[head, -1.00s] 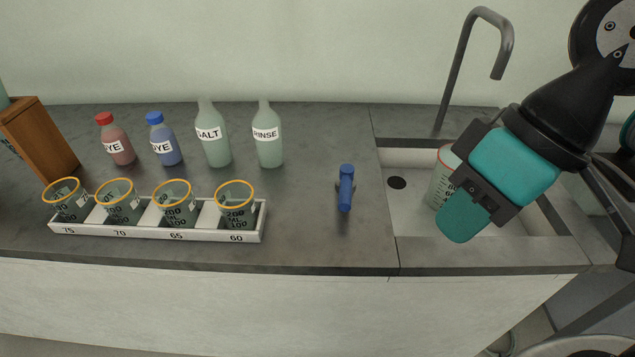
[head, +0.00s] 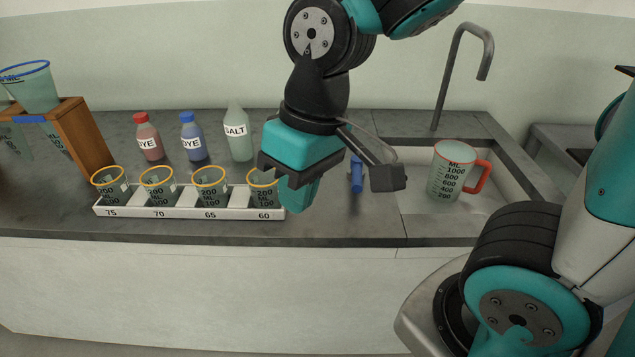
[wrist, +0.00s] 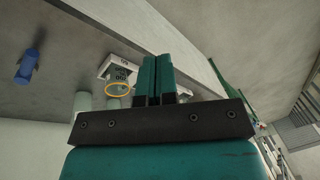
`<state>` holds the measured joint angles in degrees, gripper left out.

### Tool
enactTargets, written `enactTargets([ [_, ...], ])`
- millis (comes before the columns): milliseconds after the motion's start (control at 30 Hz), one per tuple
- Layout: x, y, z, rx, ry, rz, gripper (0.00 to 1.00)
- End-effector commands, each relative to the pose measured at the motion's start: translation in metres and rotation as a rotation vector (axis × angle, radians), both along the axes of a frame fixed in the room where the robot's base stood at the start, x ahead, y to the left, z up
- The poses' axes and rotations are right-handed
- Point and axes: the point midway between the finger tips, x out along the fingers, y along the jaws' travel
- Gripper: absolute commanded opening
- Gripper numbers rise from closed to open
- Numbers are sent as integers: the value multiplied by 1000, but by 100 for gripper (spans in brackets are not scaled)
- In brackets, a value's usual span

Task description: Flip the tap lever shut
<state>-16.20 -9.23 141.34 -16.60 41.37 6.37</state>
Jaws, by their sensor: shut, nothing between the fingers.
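The tap lever (head: 356,175) is a blue handle on the grey counter, left of the sink. My gripper partly hides it in the head view. In the wrist view the blue lever (wrist: 27,66) shows whole at the left, clear of the fingers. The grey curved tap spout (head: 459,65) rises behind the sink. My gripper (head: 299,203) is shut and empty, to the left of the lever, beside the right end of the beaker rack. Its closed teal fingers (wrist: 155,72) also show in the wrist view.
A white rack (head: 190,211) holds several orange-rimmed beakers close to my gripper. A red-handled jug (head: 452,170) stands in the sink. Dye bottles (head: 192,138) and a salt bottle (head: 237,140) stand behind the rack.

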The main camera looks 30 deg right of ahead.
Motion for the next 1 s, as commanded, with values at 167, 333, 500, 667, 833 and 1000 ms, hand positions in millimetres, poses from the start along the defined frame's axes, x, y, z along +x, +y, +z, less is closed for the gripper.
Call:
enactTargets([
  [167,90,-36,-40,-276,32,-437,0],
  [333,151,-73,-80,-544,-51,-834,0],
  [500,181,-97,-104,-722,-179,-1091,0],
  [667,189,-107,-113,-790,-252,-1196,0],
  [833,190,-118,-130,-802,-263,-1214,0],
  [1000,190,-140,-158,-802,-261,-1213,0],
])
